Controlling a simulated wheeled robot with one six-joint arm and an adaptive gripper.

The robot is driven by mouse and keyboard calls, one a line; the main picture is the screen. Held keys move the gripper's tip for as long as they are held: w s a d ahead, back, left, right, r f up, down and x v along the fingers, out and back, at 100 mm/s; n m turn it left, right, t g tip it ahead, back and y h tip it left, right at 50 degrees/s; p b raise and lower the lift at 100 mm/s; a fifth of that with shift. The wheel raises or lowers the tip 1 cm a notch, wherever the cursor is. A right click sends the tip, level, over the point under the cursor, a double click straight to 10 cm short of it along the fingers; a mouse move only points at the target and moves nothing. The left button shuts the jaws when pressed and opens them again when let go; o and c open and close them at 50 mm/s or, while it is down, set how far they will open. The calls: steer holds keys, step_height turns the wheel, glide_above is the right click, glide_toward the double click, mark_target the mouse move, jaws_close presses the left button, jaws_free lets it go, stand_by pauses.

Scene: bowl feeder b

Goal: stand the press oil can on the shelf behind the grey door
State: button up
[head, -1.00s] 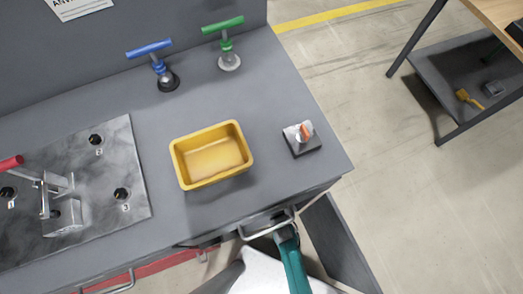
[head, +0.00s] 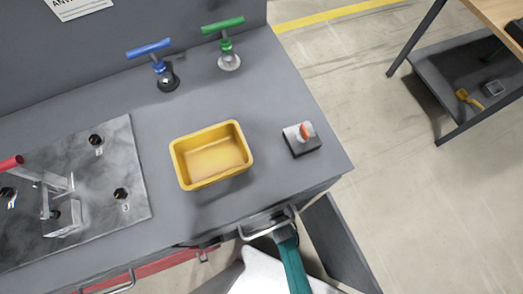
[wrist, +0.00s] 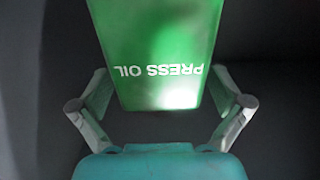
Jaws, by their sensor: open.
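The press oil can (wrist: 160,50), green with white "PRESS OIL" lettering that reads upside down, fills the upper middle of the wrist view. My gripper (wrist: 160,82) is open, with one finger on each side of the can's near end. I cannot tell whether either finger touches it. The can does not show in the head view. There my teal arm (head: 291,262) reaches in at the bench's front edge by a metal handle (head: 266,226), and its end is hidden. A grey panel (head: 337,245) stands to the right of the arm; I cannot tell if it is the grey door. The shelf is not visible.
On the grey bench (head: 270,95) are a yellow bin (head: 211,156), a small block with an orange-tipped part (head: 302,138), blue (head: 150,48) and green (head: 223,25) T-handles, and a clamp plate (head: 105,180). A wooden table (head: 500,18) with a lower shelf stands far right. Floor between is clear.

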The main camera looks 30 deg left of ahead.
steer(key=shift+r, duration=0.2)
steer(key=v, duration=1.2)
steer(key=s+d+r+m+t+h, duration=0.35)
steer(key=d+r, duration=0.25)
steer(key=d, duration=0.3)
steer(key=s+d+r+m+h, duration=0.2)
steer(key=s+d+r+h, duration=0.1)
steer(key=r, duration=0.6)
steer(key=s+d+r+m+h, duration=0.2)
steer(key=s+d+r+h, duration=0.1)
steer(key=r, duration=0.7)
steer(key=s+d+r+m+h, duration=0.2)
steer(key=s+d+r+h, duration=0.2)
steer(key=d+r, duration=0.3)
step_height(320, 180, up, 3)
steer(key=shift+s+r+g, duration=0.25)
steer(key=shift+s+g, duration=0.1)
steer(key=shift+s, duration=0.1)
